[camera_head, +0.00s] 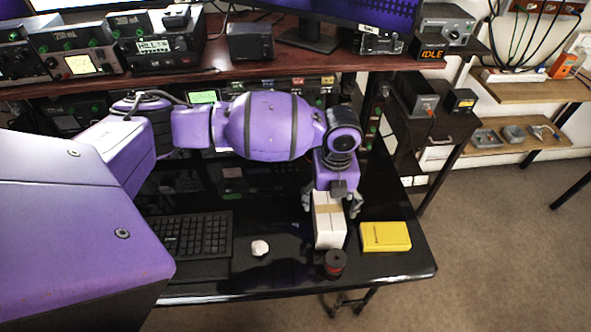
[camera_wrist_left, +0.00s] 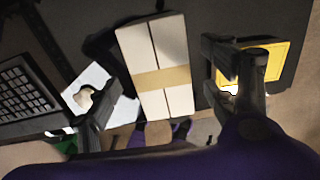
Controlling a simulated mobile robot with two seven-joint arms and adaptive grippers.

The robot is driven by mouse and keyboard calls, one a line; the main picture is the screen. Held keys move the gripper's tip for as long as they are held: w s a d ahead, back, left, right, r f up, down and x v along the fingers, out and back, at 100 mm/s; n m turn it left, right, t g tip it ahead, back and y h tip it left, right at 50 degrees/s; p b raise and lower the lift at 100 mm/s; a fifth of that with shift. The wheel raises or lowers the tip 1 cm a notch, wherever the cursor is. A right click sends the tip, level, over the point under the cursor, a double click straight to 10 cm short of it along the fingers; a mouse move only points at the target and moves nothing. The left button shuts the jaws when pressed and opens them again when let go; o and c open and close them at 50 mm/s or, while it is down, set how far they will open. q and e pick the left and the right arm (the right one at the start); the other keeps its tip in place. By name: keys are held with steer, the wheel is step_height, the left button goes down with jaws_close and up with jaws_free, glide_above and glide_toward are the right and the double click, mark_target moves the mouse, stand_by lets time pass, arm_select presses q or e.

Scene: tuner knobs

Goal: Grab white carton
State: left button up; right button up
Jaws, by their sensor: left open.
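The white carton (camera_head: 328,228) stands on the black desk between the small white object and the yellow box, with a tan band across it. In the left wrist view the carton (camera_wrist_left: 157,65) lies between the two spread fingers of my left gripper (camera_wrist_left: 160,95). In the head view my left gripper (camera_head: 332,200) is at the carton's far end, with a finger on either side. It is open, and I cannot tell whether a finger touches the carton. My right gripper is not in view.
A yellow box (camera_head: 385,237) lies right of the carton. A small white object (camera_head: 260,247) and a black keyboard (camera_head: 193,236) are to the left. A shelf with instruments (camera_head: 250,60) overhangs the desk behind.

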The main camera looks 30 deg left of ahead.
arm_select(q)
steer(key=f, duration=0.7)
steer(key=shift+s+d+f, duration=0.1)
steer(key=shift+s+d, duration=0.05)
steer(key=shift+d, duration=0.05)
steer(key=c, duration=1.3)
steer(key=shift+r, duration=0.2)
